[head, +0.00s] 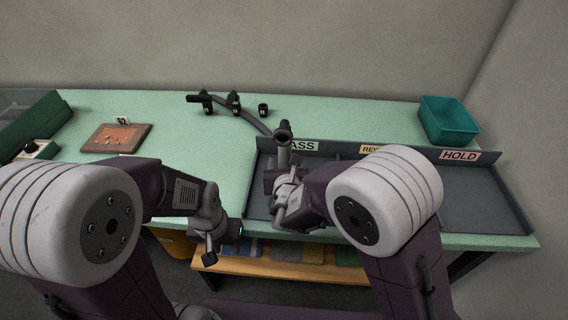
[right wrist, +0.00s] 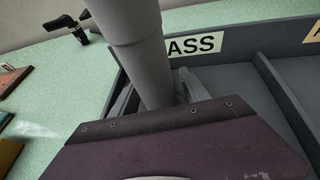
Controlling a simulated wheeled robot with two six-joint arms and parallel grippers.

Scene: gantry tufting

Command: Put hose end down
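A grey hose (head: 248,117) runs from black fittings on the green table toward the tray with the PASS label. Its grey tubular end (head: 283,152) stands roughly upright over the tray, with a dark open mouth on top. My right gripper (head: 284,178) is around the lower part of this end. In the right wrist view the thick grey tube (right wrist: 148,65) rises between my fingers, which appear to press on it; its lower tip is hidden. My left gripper (head: 217,240) hangs at the table's front edge, away from the hose; its finger gap is unclear.
The grey tray (head: 487,211) has compartments and label plates, including HOLD (head: 459,155). A teal bin (head: 449,121) stands at the back right. A brown board (head: 117,138) lies at the left. Black clamps (head: 233,102) hold the hose at the back.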

